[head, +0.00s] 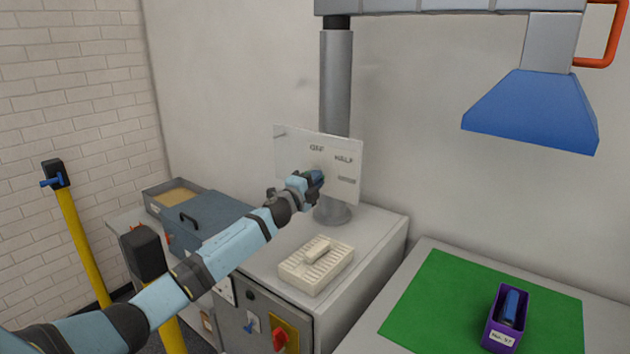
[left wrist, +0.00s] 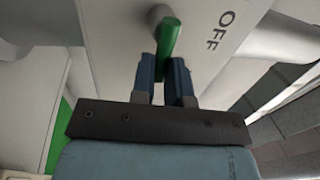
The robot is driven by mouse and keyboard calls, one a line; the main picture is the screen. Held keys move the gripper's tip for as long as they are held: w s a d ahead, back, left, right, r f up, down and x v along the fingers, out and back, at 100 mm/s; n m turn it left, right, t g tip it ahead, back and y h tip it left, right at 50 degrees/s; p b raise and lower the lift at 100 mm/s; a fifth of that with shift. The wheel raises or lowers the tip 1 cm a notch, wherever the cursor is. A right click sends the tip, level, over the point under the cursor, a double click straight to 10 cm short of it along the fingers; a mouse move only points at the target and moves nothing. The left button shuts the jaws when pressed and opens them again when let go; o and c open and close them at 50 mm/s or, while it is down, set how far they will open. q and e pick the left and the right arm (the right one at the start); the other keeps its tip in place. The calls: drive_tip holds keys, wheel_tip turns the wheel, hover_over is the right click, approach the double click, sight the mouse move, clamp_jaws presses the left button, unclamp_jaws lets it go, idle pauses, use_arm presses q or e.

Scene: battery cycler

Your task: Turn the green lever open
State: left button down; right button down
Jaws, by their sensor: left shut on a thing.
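The green lever (left wrist: 169,38) is on a white panel in the left wrist view, beside the printed word OFF. The panel (head: 292,146) stands upright in front of a grey pipe in the head view, with OFF at its top and another label to the right. My left gripper (head: 316,178) reaches the panel's middle and covers most of the lever there. In the left wrist view my left gripper (left wrist: 163,76) is shut on the lever's end, one blue finger on each side. My right gripper is not in view.
A white ribbed block (head: 316,266) lies on the grey cabinet below my left arm. A blue-grey box (head: 205,225) stands left of it. A blue hood (head: 530,112) hangs at the upper right. A purple holder (head: 503,335) stands on a green mat (head: 432,298). Yellow posts (head: 85,245) stand left.

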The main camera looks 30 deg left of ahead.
use_arm(q)
drive_tip(key=shift+f+m, duration=0.15)
drive_tip(key=shift+m, duration=0.35)
drive_tip(key=c, duration=1.1)
unclamp_jaws()
drive_tip(key=shift+b+v, duration=0.65)
drive_tip(key=shift+v, duration=6.25)
drive_tip(key=shift+s+a, duration=0.1)
